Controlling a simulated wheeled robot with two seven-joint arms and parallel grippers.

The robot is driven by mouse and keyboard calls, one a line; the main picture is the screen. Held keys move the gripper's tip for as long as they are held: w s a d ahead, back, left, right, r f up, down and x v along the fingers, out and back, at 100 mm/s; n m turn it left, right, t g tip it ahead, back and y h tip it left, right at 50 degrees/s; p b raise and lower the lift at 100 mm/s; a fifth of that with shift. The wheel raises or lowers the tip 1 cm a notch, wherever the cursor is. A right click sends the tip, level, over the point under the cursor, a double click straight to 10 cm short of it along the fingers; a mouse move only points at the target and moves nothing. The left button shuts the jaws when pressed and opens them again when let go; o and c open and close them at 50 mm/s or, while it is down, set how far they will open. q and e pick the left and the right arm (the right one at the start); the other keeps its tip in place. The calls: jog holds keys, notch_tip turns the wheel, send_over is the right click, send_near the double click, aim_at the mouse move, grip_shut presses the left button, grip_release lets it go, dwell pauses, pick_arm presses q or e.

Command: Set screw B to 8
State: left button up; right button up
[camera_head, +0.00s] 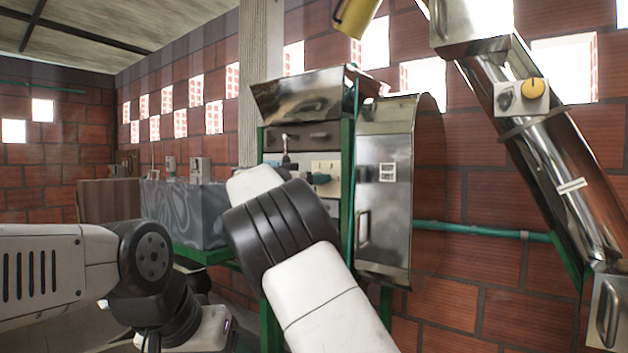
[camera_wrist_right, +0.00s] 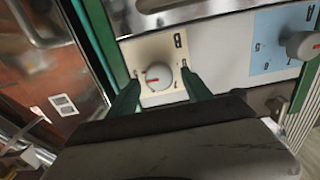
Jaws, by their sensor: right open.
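In the right wrist view a round grey knob (camera_wrist_right: 158,77) with a red mark sits on a cream plate (camera_wrist_right: 142,50). A second grey knob (camera_wrist_right: 299,45) sits on a light blue plate (camera_wrist_right: 268,42). My right gripper (camera_wrist_right: 161,84) is open, with a green finger on either side of the cream plate's knob; contact is unclear. In the head view the cream plate (camera_head: 326,167) shows beyond my right arm, partly covered by a green finger. My left gripper's fingers are not visible.
A metal machine with a green frame (camera_head: 347,190) carries the panel. A round metal housing (camera_head: 385,190) stands right of it. A slanting metal chute (camera_head: 550,150) with a yellow knob (camera_head: 533,91) is at the right. A grey tank (camera_head: 185,212) stands at the left.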

jog(key=shift+w, duration=0.1)
grip_shut()
